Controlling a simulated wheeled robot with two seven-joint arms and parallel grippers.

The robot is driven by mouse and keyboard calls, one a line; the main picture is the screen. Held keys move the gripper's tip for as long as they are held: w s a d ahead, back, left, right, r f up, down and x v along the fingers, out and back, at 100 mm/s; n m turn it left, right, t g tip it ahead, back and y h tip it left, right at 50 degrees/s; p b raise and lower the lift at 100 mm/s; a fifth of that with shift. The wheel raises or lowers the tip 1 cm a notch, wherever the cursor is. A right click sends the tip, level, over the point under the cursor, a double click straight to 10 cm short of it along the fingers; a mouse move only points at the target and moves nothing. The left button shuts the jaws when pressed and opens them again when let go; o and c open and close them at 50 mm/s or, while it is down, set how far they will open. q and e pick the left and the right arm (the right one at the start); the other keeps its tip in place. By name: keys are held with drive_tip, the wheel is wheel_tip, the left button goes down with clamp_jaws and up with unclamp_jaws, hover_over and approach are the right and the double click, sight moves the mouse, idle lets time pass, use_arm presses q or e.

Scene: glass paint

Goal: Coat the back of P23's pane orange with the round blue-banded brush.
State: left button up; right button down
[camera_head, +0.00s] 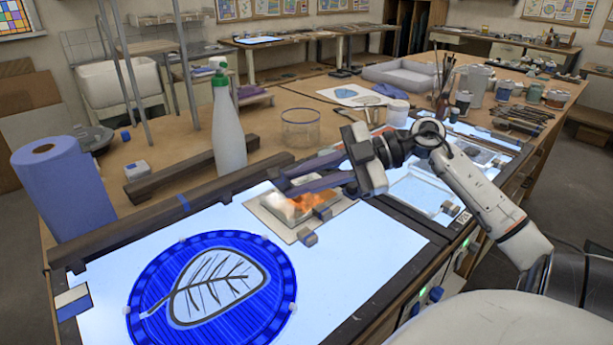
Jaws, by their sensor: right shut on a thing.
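A small square pane (300,207) in a pale frame lies on the lit table top. Orange and white patches show on it. Whether it is P23 I cannot read. My right gripper (284,184) reaches in from the right, low over the pane's far edge. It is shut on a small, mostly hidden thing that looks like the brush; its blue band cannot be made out. Whether the bristles touch the glass is hidden. My left gripper is not in view.
A round blue pane with a leaf drawing (215,290) lies at the front left. A white bottle with a green cap (228,125), a clear jar (300,128) and a blue paper roll (62,187) stand behind the lit surface. A brush holder (443,85) stands farther back.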

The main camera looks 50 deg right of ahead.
sight(287, 181)
drive_tip(key=shift+w+a, duration=0.15)
drive_tip(key=shift+a, duration=1.35)
drive_tip(key=shift+r, duration=0.65)
drive_tip(key=w, duration=0.5)
drive_tip(key=shift+d, duration=0.3)
drive_tip(key=shift+f, duration=0.15)
drive_tip(key=shift+f, duration=0.2)
drive_tip(key=shift+f, duration=0.3)
drive_tip(key=shift+d, duration=0.1)
